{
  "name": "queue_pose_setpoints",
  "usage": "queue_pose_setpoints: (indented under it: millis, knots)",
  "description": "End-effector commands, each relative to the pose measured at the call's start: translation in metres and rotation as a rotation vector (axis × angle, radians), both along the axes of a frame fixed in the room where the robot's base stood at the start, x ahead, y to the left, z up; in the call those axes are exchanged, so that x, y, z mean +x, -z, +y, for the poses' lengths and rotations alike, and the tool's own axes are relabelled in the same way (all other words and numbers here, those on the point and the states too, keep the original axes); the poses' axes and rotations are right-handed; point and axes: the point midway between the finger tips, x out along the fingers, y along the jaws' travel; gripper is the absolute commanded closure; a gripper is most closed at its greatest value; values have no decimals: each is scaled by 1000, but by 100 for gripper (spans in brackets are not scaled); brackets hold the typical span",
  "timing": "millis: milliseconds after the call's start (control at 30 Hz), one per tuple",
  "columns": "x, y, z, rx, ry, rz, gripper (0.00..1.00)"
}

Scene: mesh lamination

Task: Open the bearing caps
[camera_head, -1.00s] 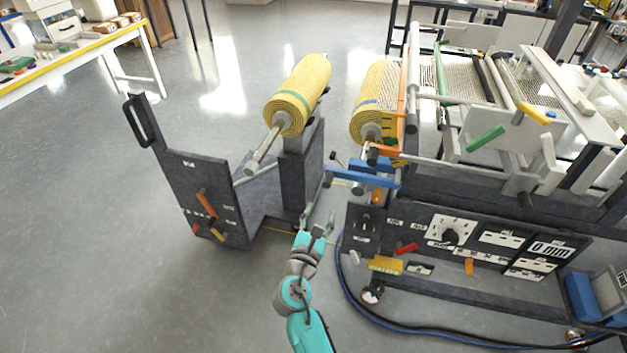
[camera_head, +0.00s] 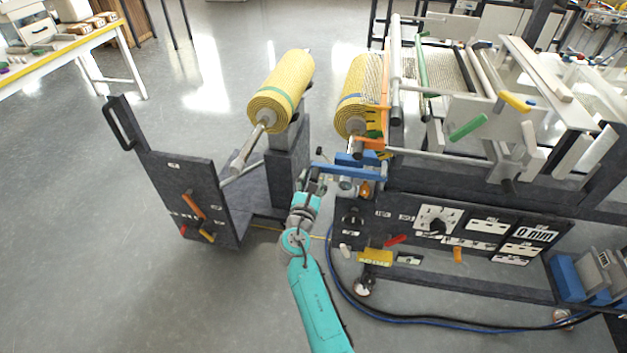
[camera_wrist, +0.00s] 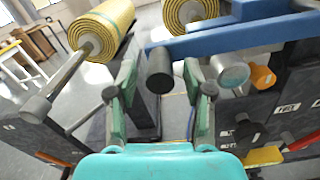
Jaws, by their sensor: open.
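A blue bar (camera_head: 345,169) sticks out from the machine below its yellow mesh roll (camera_head: 356,98); a shorter blue piece (camera_head: 356,158) lies just behind. I take these as the bearing caps. In the wrist view, the blue bar (camera_wrist: 240,35) runs across the top, with a dark cylindrical handle (camera_wrist: 159,72) at its left end. My gripper (camera_head: 317,180) is at the left end of the bar. Its green fingers (camera_wrist: 163,85) are open, one on each side of the handle; contact cannot be told.
A dark cart (camera_head: 190,195) carrying another yellow mesh roll (camera_head: 281,92) stands to the left, its shaft (camera_head: 248,150) sticking out. The machine's control panel (camera_head: 435,220) is to the right. A blue hose (camera_head: 345,295) lies on the floor. Open floor (camera_head: 70,230) lies at far left.

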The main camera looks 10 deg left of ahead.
Motion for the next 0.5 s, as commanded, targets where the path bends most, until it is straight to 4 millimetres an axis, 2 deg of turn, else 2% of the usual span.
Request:
queue_pose_setpoints:
  millis: [200, 233, 433, 500]
  knots:
    - [0, 0, 0, 0, 0, 0, 48]
    - [0, 0, 0, 0, 0, 0, 51]
    - [0, 0, 0, 0, 0, 0, 100]
    - [0, 0, 0, 0, 0, 0, 100]
